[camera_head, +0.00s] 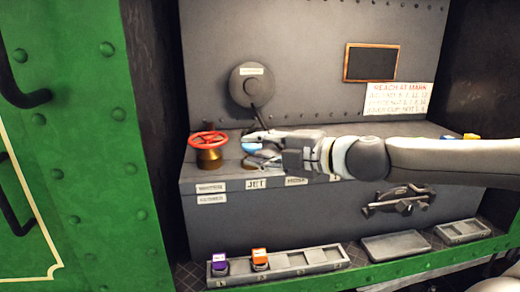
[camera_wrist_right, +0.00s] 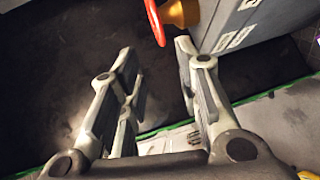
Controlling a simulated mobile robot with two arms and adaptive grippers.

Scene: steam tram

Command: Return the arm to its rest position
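My right arm reaches in from the right in the head view. Its gripper (camera_head: 258,147) is in front of the grey ledge, just right of the red valve wheel (camera_head: 208,139) on its brass base. In the right wrist view the two fingers of the gripper (camera_wrist_right: 156,52) are spread apart with only dark floor between them. The red wheel (camera_wrist_right: 154,20) and brass base (camera_wrist_right: 180,12) are beyond the fingertips there, apart from them. A small blue thing (camera_head: 250,147) shows at the fingers in the head view, partly hidden. My left gripper is in neither view.
A green riveted wall (camera_head: 85,130) with dark handles stands close at left. A low tray (camera_head: 300,262) holds purple (camera_head: 219,262) and orange (camera_head: 259,256) capped items. An empty grey tray (camera_head: 396,246) and a dark tool-like fitting (camera_head: 398,200) are at right. A sign (camera_head: 398,100) hangs behind.

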